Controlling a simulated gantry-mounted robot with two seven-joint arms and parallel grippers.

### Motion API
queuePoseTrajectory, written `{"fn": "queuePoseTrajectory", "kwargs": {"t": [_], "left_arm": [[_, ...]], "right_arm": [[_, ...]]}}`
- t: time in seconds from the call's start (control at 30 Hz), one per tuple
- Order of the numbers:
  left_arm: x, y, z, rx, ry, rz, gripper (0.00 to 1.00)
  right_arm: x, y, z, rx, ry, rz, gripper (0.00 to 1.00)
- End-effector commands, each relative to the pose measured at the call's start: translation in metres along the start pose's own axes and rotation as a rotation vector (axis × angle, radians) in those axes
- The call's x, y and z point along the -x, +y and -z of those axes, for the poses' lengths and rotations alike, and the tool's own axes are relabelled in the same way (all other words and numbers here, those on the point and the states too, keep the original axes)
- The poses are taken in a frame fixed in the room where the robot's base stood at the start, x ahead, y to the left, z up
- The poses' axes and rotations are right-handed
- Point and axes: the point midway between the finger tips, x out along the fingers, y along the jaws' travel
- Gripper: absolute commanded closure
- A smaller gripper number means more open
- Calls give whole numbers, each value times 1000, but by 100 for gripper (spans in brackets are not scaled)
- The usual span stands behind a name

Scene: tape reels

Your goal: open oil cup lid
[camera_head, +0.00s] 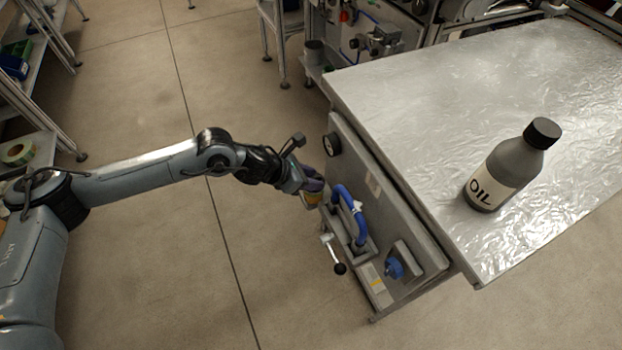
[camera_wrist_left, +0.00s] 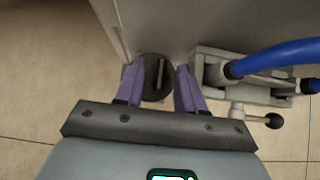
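The oil cup's round dark lid (camera_wrist_left: 152,92), with a raised bar across it, shows in the left wrist view beside the machine's side wall. My left gripper (camera_wrist_left: 158,72) has its two purple fingers spread on either side of the lid. The left finger overlaps the lid's edge in the picture, and a narrow gap shows at the right finger. I cannot tell whether either finger touches it. In the head view my left gripper (camera_head: 314,187) is at the machine's side, over the yellowish cup (camera_head: 312,199), which it partly hides. My right gripper is out of view.
A blue hose (camera_head: 351,212) and a black-knobbed lever (camera_head: 339,268) are close beside the gripper. A round gauge (camera_head: 332,145) is on the machine wall above. A grey OIL bottle (camera_head: 512,166) stands on the metal tabletop (camera_head: 440,100).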

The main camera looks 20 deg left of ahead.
Motion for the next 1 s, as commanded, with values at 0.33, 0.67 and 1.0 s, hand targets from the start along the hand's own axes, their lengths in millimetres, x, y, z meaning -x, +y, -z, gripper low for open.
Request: {"fn": "queuePoseTrajectory", "kwargs": {"t": [0.33,0.67,1.0], "left_arm": [[-1,0,0,0,0,1,71],[-1,0,0,0,1,1,100],[2,3,-3,54,2,52,100]], "right_arm": [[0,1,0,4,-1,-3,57],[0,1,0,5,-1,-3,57],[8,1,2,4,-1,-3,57]]}}
